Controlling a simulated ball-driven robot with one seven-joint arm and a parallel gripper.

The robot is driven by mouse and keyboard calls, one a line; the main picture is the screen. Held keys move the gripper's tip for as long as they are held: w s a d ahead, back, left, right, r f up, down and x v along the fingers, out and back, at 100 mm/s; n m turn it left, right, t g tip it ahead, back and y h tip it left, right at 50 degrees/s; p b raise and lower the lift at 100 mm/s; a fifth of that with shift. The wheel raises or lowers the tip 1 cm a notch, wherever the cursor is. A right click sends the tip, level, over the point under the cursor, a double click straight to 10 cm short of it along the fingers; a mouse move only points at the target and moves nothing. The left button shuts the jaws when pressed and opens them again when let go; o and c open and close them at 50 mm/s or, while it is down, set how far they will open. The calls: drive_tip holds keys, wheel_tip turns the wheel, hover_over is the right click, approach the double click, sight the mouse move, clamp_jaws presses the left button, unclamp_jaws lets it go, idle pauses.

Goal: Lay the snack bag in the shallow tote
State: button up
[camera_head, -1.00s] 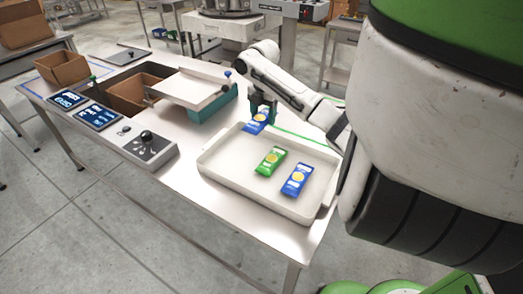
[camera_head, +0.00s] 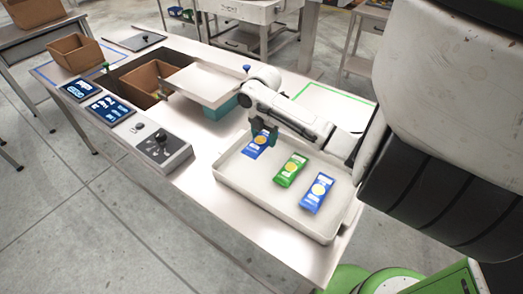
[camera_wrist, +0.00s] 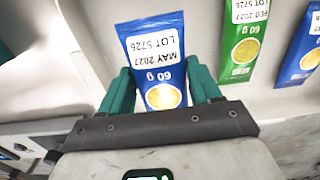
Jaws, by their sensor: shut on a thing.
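My gripper (camera_head: 264,134) is shut on a blue snack bag (camera_head: 256,147) with a yellow round print. The bag is over the far left part of the shallow tote (camera_head: 243,174), a pale tray with low walls. I cannot tell whether the bag touches the tote floor. In the wrist view the bag (camera_wrist: 154,55) sits between two teal fingers (camera_wrist: 160,88), its lot print facing the camera. A green bag (camera_head: 290,170) and another blue bag (camera_head: 317,193) lie in the tote to the right, apart from the held one.
A raised pale plate (camera_head: 208,80) stands behind and left of the tote. A control box with a black knob (camera_head: 160,148) and two blue displays (camera_head: 110,108) lie left. Brown boxes (camera_head: 153,80) stand further back. Bare tote floor shows in front of the bags.

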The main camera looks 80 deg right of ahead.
sight(262, 140)
drive_tip(key=shift+w+a+f, duration=0.15)
drive_tip(key=shift+a+f, duration=0.35)
drive_tip(key=shift+f, duration=0.1)
drive_tip(key=shift+w+a+f, duration=0.15)
drive_tip(key=shift+a+f, duration=0.3)
drive_tip(key=shift+f, duration=0.1)
drive_tip(key=f, duration=0.3)
drive_tip(key=shift+w+a+p, duration=0.1)
drive_tip(key=shift+a+p, duration=0.2)
drive_tip(key=shift+a, duration=0.1)
drive_tip(key=shift+f, duration=0.5)
drive_tip(key=shift+f, duration=0.15)
drive_tip(key=o, duration=1)
drive_tip(key=shift+o, duration=0.2)
